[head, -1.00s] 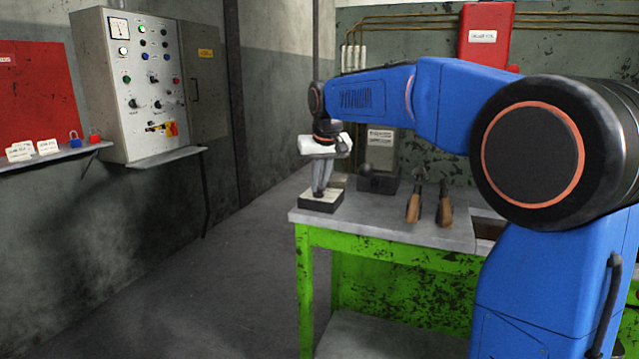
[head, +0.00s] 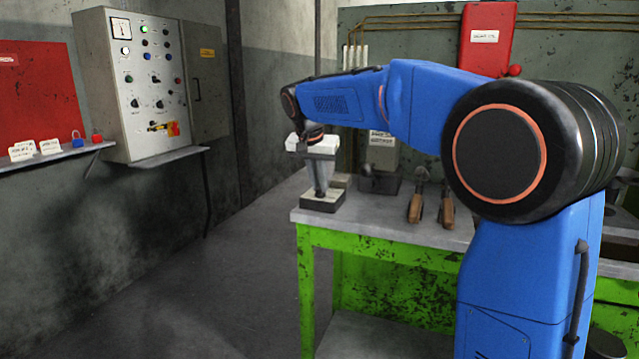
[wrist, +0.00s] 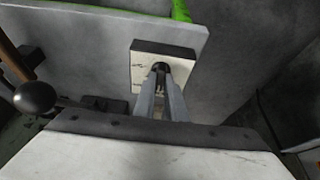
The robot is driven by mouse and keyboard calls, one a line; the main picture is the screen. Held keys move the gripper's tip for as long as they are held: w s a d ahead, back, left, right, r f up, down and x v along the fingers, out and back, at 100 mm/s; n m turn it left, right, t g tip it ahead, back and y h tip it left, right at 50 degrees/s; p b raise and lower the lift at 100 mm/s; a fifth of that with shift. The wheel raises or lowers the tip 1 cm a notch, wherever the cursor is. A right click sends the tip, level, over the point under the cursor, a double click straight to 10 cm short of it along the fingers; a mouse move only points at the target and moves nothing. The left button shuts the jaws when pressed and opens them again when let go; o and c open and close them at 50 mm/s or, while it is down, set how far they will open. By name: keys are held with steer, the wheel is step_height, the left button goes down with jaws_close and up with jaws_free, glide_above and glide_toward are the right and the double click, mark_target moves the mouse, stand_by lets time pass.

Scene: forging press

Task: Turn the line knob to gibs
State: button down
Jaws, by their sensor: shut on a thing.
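A small block with a pale top plate and dark sides (head: 322,204) sits at the left front corner of the bench; its pale plate (wrist: 143,68) also shows in the wrist view. A dark round knob (wrist: 160,68) stands on this plate. My gripper (head: 320,190) points down over the block, and in the wrist view my gripper (wrist: 161,76) has its two fingers closed around the knob. The fingers cover most of the knob, and I cannot read any marking or the direction it points.
The green-legged bench (head: 400,220) holds two wooden-handled tools (head: 430,205) and a dark block with a ball-topped lever (head: 375,180), whose ball (wrist: 35,97) is left of my gripper. A control cabinet (head: 130,90) hangs at left. Floor in front is clear.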

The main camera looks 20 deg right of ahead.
stand_by(0.4)
steer(key=c, duration=1.8)
jaws_free()
steer(key=shift+r, duration=0.1)
steer(key=v, duration=1.7)
steer(key=shift+s, duration=0.15)
